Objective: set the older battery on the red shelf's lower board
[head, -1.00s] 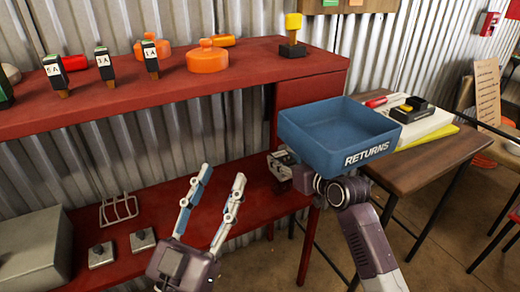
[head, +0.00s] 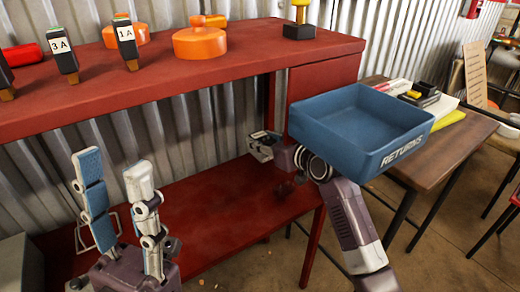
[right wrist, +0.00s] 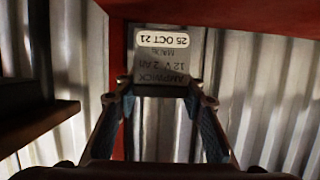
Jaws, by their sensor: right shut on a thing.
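A grey battery (right wrist: 165,62), its label reading 12 V and "25 OCT 21", is held in my right gripper (right wrist: 166,92), which is shut on it. In the head view the battery (head: 261,146) and right gripper (head: 283,158) are small and partly hidden by my wrist. They are under the red shelf's upper board, above its lower board (head: 215,205); I cannot tell whether the battery touches the lower board. My left gripper (head: 114,165) is open and empty, in front of the lower board's left part. No second battery is identifiable.
The upper board (head: 250,65) carries orange round containers (head: 199,42) and black pieces labelled 3A (head: 64,55) and 1A (head: 127,43). A blue RETURNS tray (head: 405,152) is right of my wrist, before a wooden table (head: 462,140). The lower board's middle is clear.

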